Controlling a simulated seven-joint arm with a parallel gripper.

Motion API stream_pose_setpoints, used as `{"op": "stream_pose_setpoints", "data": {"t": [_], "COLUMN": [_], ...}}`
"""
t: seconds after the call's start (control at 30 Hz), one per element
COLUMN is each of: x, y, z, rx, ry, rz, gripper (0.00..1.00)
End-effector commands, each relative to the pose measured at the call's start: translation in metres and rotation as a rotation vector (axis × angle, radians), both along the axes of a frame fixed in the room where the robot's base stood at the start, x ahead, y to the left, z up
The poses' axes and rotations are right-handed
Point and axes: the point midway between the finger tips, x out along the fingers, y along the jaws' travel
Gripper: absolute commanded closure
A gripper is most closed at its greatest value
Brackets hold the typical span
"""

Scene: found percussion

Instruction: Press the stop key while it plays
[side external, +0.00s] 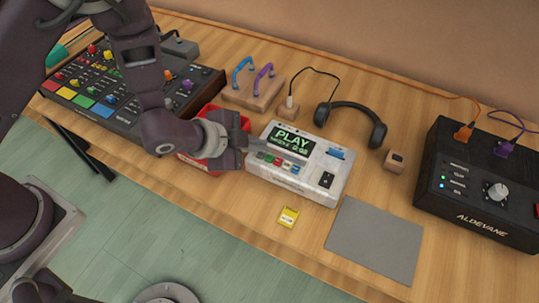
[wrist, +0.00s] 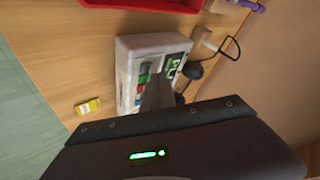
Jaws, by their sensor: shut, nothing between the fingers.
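The white player (side external: 318,187) stands on the table, and its screen (side external: 291,140) reads PLAY. A row of small coloured keys (side external: 278,163) runs below the screen, red and green among them. I cannot read which one is marked stop. My gripper (side external: 264,145) is shut and empty, at the left end of the player close to the keys. I cannot tell whether it touches one. In the wrist view the player (wrist: 135,44) lies beyond my fingers (wrist: 158,88), which hide part of the key row. A red key (wrist: 143,67) and a green key (wrist: 143,78) show beside them.
A red bin (side external: 208,165) stands just left of the player. A yellow cartridge (side external: 288,217) lies in front, and a grey mat (side external: 375,240) lies at front right. Headphones (side external: 352,118) are behind. A mixer (side external: 125,95) is at left, and a black box (side external: 480,190) at right.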

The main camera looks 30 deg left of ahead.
Motion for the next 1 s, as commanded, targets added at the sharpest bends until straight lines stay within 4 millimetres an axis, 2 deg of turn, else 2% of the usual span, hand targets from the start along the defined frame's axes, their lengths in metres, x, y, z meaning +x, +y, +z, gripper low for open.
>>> {"op": "stream_pose_setpoints", "data": {"t": [1.0], "x": [0.0], "y": [0.0], "z": [-0.013], "rx": [0.0], "ry": [0.001], "rz": [0.001], "gripper": [1.0]}}
